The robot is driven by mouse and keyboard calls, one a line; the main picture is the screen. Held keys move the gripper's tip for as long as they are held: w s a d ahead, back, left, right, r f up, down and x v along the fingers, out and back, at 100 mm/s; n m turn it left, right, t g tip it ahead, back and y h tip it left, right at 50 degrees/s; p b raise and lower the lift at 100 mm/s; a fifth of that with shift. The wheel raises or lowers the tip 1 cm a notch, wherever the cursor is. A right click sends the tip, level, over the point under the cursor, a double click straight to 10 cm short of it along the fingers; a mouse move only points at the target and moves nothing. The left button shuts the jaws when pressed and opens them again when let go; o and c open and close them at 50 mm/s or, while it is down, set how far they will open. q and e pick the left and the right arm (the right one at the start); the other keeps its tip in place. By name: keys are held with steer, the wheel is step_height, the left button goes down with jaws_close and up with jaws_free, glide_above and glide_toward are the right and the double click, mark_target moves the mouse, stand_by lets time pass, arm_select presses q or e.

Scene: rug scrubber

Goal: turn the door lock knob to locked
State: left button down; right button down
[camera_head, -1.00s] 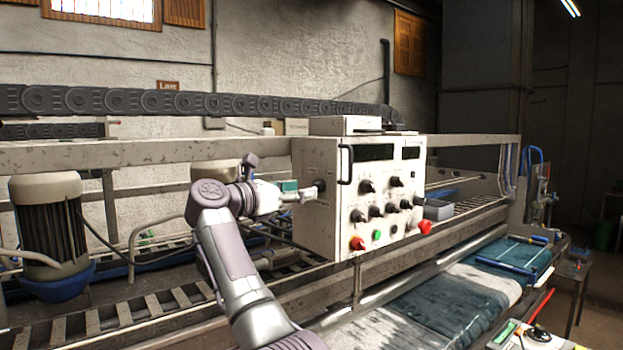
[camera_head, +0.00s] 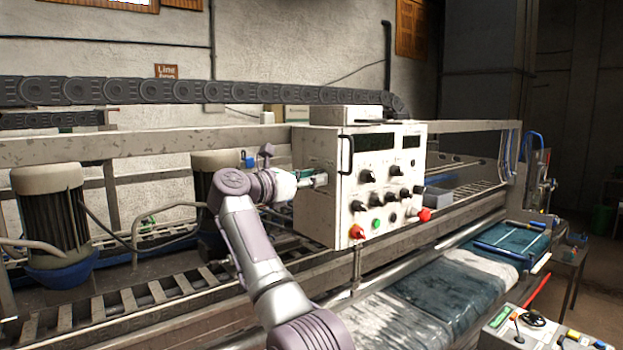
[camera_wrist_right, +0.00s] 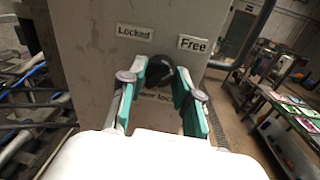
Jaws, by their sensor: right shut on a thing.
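The door lock knob (camera_wrist_right: 160,74) is a dark round knob on the side of the white control box (camera_head: 318,215). In the right wrist view a "Locked" label (camera_wrist_right: 134,32) is above it to the left and a "Free" label (camera_wrist_right: 194,44) above it to the right. My right gripper (camera_wrist_right: 161,76) has its teal-padded fingers on either side of the knob and is shut on it. In the head view the right gripper (camera_head: 322,180) is at the box's left side and hides the knob. The knob's pointing direction is not clear. My left gripper is not in view.
The box's front has several black knobs, a green button (camera_head: 376,224), red knobs (camera_head: 424,215) and a door handle (camera_head: 346,155). Motors (camera_head: 50,215) and rails lie to the left. A wet rug (camera_head: 440,295) lies in front of the box.

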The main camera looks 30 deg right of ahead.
steer(key=shift+n, duration=0.3)
steer(key=shift+w+r+n+g+y, duration=0.1)
steer(key=shift+n+g, duration=0.15)
steer(key=shift+n, duration=2.5)
steer(key=shift+s+r+n+g+y, duration=0.1)
steer(key=shift+n+g, duration=0.1)
steer(key=shift+n, duration=2.5)
steer(key=shift+w+r+n+g+y, duration=0.1)
steer(key=shift+n+g, duration=0.15)
steer(key=shift+n, duration=2.5)
steer(key=c, duration=0.8)
jaws_free()
steer(key=shift+f, duration=0.15)
steer(key=shift+a, duration=0.15)
steer(key=a, duration=1.1)
steer(key=shift+s+a+r, duration=0.35)
steer(key=shift+s+r, duration=0.05)
steer(key=shift+r, duration=0.05)
